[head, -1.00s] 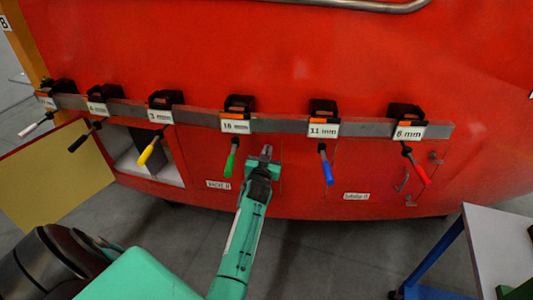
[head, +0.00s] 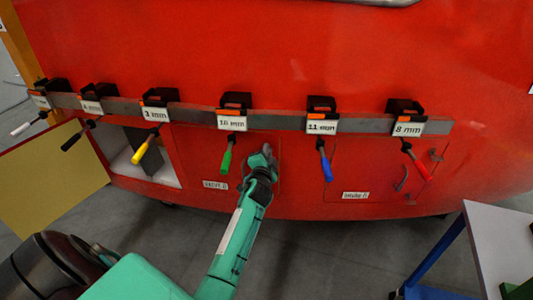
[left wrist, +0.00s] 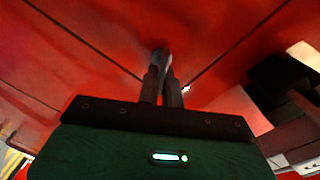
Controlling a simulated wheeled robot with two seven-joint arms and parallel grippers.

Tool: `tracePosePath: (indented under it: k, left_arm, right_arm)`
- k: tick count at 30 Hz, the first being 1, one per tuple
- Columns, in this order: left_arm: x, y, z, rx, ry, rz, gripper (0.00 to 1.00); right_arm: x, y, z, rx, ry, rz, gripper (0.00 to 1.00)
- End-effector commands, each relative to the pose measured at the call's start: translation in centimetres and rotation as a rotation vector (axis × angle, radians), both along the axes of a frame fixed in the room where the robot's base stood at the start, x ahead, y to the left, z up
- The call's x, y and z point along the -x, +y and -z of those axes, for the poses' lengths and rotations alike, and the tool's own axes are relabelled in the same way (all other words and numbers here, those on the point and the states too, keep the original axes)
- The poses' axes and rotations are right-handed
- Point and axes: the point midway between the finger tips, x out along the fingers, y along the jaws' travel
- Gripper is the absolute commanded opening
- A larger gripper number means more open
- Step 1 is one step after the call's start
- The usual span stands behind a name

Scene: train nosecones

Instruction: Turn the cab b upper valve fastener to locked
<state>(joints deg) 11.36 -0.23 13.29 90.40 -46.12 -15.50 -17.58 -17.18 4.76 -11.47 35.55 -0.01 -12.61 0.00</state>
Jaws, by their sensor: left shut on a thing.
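My left gripper (head: 266,153) reaches up to the upper right corner of the red valve panel (head: 226,198) in the head view. In the left wrist view its fingers (left wrist: 162,88) are shut on a small grey fastener (left wrist: 161,56) at the red surface. The fingers cover most of the fastener, so its turn angle cannot be read. The panel carries a small white label (head: 215,185), which is hard to read. The panel lies flush with the red nosecone. My right gripper is not in view.
A grey rail (head: 270,122) above holds several tools with coloured handles; the green one (head: 226,160) and the blue one (head: 327,168) hang on either side of my gripper. An open compartment (head: 120,150) with a yellow door (head: 45,185) is at left. A table (head: 500,240) stands at right.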

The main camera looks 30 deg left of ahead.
Motion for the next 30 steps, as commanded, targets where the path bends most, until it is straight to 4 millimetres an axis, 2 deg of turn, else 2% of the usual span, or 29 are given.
tracePosePath:
  k: [15, 30]
  left_arm:
    - [-0.04, 0.03, 0.44, -0.379, 0.169, -0.002, 0.00]
    - [-0.06, 0.04, 0.51, -0.496, 0.221, -0.003, 0.00]
  right_arm:
    - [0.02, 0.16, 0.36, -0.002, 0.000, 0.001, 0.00]
    - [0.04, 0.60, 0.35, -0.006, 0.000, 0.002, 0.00]
